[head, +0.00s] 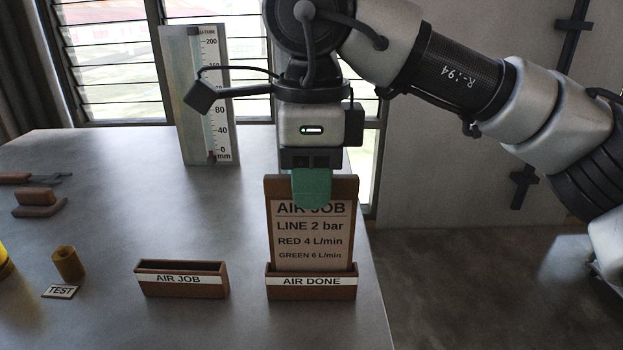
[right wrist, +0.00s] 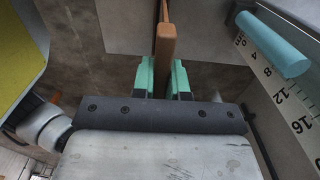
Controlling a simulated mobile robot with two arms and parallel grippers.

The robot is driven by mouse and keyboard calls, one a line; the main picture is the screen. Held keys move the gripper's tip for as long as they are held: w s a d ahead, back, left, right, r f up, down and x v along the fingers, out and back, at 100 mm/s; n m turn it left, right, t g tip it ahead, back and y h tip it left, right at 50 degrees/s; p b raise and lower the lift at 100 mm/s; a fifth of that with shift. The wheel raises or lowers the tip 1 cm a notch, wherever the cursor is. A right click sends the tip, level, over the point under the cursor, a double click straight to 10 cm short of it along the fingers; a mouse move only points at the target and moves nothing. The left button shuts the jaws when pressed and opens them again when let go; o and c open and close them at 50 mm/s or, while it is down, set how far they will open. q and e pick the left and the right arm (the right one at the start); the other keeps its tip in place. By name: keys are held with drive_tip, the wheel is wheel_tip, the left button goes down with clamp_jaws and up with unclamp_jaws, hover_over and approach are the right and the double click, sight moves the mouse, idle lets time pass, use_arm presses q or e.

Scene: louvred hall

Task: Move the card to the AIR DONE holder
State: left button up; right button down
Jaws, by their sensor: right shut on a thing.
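The card (head: 310,240), a brown board lettered AIR JOB, LINE 2 bar, RED 4 L/min and GREEN 6 L/min, stands upright with its lower edge in the AIR DONE holder (head: 311,293). My right gripper (head: 311,190) comes down from above and its green fingers are shut on the card's top edge. In the right wrist view the card (right wrist: 165,45) shows edge-on between the two green fingers (right wrist: 163,78). The AIR JOB holder (head: 181,292), to the left, is empty. My left gripper is not in view.
A tall mm scale (head: 205,100) stands at the back of the table (head: 110,220). A brass cylinder (head: 68,263), a TEST label (head: 59,292) and a brown block (head: 38,203) lie at left. The table's right edge is close beside the AIR DONE holder.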

drive_tip(key=c, duration=1.1)
unclamp_jaws()
drive_tip(key=shift+o, duration=0.2)
wheel_tip(320, 180, up, 7)
drive_tip(key=p, duration=0.5)
drive_tip(key=shift+r+p, duration=0.1)
drive_tip(key=shift+p, duration=0.2)
